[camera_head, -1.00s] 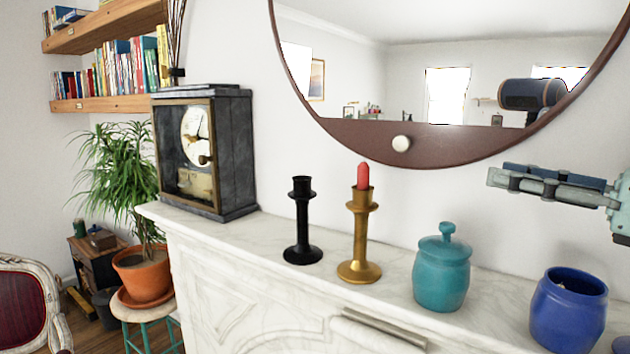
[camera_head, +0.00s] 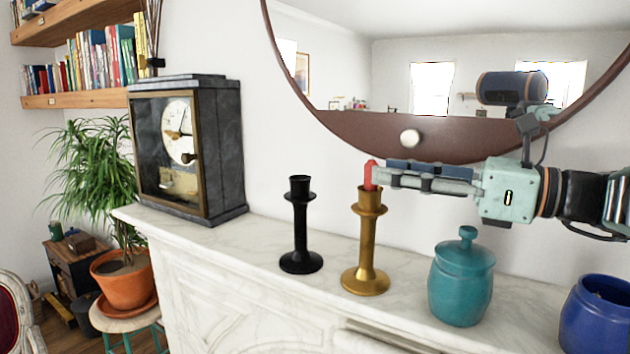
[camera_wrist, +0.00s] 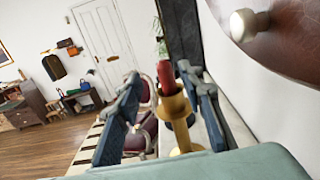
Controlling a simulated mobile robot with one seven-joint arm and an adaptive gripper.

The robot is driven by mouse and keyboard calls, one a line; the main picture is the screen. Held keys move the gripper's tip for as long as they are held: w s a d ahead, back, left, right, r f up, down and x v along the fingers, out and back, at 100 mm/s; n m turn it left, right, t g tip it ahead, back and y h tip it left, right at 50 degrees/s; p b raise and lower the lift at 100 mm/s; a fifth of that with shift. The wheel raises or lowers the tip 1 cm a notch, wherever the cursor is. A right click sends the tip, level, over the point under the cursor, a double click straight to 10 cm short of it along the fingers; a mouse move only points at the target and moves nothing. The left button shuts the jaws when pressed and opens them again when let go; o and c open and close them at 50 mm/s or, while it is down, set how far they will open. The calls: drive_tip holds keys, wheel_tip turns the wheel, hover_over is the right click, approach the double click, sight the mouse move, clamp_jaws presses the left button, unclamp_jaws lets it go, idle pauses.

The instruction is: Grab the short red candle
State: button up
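The short red candle (camera_head: 370,176) stands upright in the gold candlestick (camera_head: 367,240) on the mantel. My gripper (camera_head: 385,174) reaches in from the right at candle height, its fingertips level with the candle. In the wrist view the red candle (camera_wrist: 166,78) is between the two spread fingers, with gaps on both sides, so the gripper is open. The gold candlestick (camera_wrist: 175,112) shows below the candle there. In the head view the fingers hide part of the candle's right side.
A black candlestick (camera_head: 300,228) without a candle stands left of the gold one. A teal lidded jar (camera_head: 461,280) and a blue pot (camera_head: 597,318) stand to the right. A clock (camera_head: 190,150) is further left. The round mirror's frame (camera_head: 450,145) is close behind the gripper.

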drive_tip(key=x, duration=0.4)
drive_tip(key=shift+w+a+f, duration=0.1)
drive_tip(key=shift+w, duration=0.3)
drive_tip(key=shift+c, duration=0.3)
clamp_jaws()
